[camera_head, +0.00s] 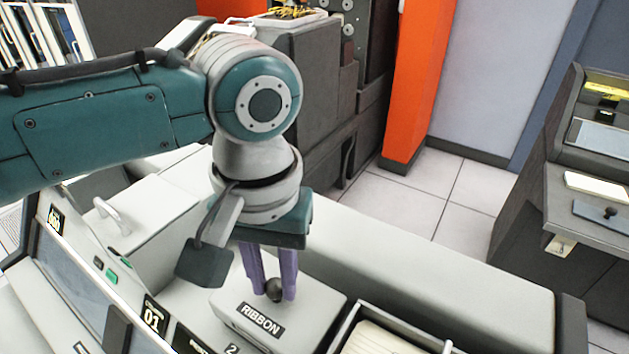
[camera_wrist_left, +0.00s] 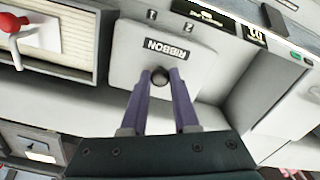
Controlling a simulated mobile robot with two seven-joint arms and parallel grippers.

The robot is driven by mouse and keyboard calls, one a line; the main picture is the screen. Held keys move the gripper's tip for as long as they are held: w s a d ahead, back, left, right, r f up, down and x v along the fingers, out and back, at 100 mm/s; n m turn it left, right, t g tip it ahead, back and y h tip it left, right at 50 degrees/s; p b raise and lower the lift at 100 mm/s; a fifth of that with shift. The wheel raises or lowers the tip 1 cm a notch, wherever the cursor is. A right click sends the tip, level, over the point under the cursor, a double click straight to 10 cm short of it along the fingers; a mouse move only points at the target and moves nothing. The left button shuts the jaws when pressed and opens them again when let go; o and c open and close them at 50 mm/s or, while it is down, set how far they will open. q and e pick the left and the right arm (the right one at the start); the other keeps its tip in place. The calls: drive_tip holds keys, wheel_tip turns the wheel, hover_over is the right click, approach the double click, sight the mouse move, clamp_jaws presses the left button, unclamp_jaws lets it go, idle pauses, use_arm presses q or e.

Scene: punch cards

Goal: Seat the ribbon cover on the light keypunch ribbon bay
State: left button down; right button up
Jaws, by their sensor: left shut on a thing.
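The ribbon cover (camera_head: 312,292) is a pale grey, low box lid with a black RIBBON label and a dark round knob (camera_head: 274,291). It is at the light keypunch's ribbon bay, and it also shows in the left wrist view (camera_wrist_left: 128,66). My left gripper (camera_head: 274,286) points down with its purple fingers shut on the knob, also clear in the left wrist view (camera_wrist_left: 160,82). The cover looks about level on the light keypunch (camera_head: 440,262). The bay beneath is hidden, so I cannot tell whether the cover is fully down. My right gripper is not in view.
A card hopper (camera_head: 392,338) stands close right of the cover in the head view. Beside it in the wrist view is a red-knobbed lever (camera_wrist_left: 10,24). A dark keypunch (camera_head: 570,215) stands far right. An orange column (camera_head: 412,90) is behind; tiled floor (camera_head: 440,190) lies between.

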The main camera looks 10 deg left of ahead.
sight(274, 286)
use_arm(q)
drive_tip(key=shift+f+p, duration=0.1)
drive_tip(key=shift+p, duration=0.2)
idle(0.4)
drive_tip(key=shift+f, duration=0.25)
idle(0.4)
drive_tip(key=shift+f+b, duration=0.35)
drive_tip(key=shift+f, duration=0.1)
drive_tip(key=shift+f, duration=0.45)
drive_tip(key=shift+f, duration=0.25)
idle(0.8)
drive_tip(key=shift+f, duration=0.15)
idle(0.5)
drive_tip(key=shift+c, duration=1)
unclamp_jaws()
